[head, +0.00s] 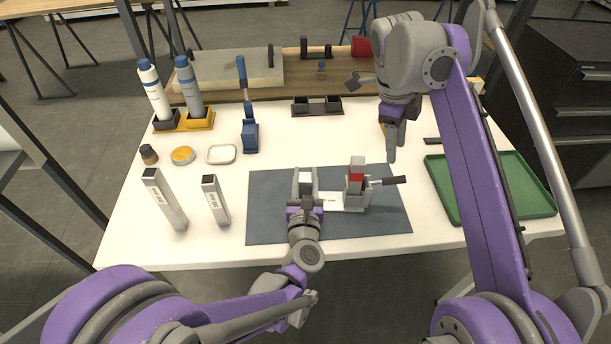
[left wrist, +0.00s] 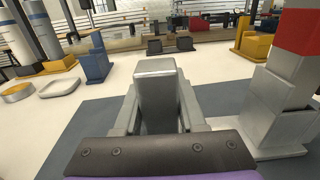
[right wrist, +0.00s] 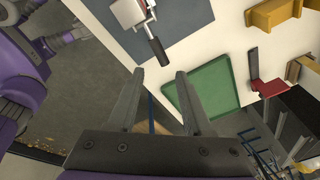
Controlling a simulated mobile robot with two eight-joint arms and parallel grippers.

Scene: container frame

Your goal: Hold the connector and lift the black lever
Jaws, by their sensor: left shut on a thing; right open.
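The connector, a grey upright block (left wrist: 157,95), stands between the fingers of my left gripper (head: 305,190), which is shut on it at the middle of the blue-grey mat (head: 268,215). The clamp device with a red band (head: 356,174) stands just right of it on the mat. Its black lever (head: 388,181) sticks out to the right, roughly level; it also shows in the right wrist view (right wrist: 158,48). My right gripper (head: 391,158) is open and empty, pointing down above and behind the lever, apart from it. In the right wrist view its fingers (right wrist: 156,80) are spread.
A green tray (head: 437,195) lies to the right of the mat. Bottles (head: 190,90), a blue tool stand (head: 250,137) and a dark block (head: 316,106) are further back.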

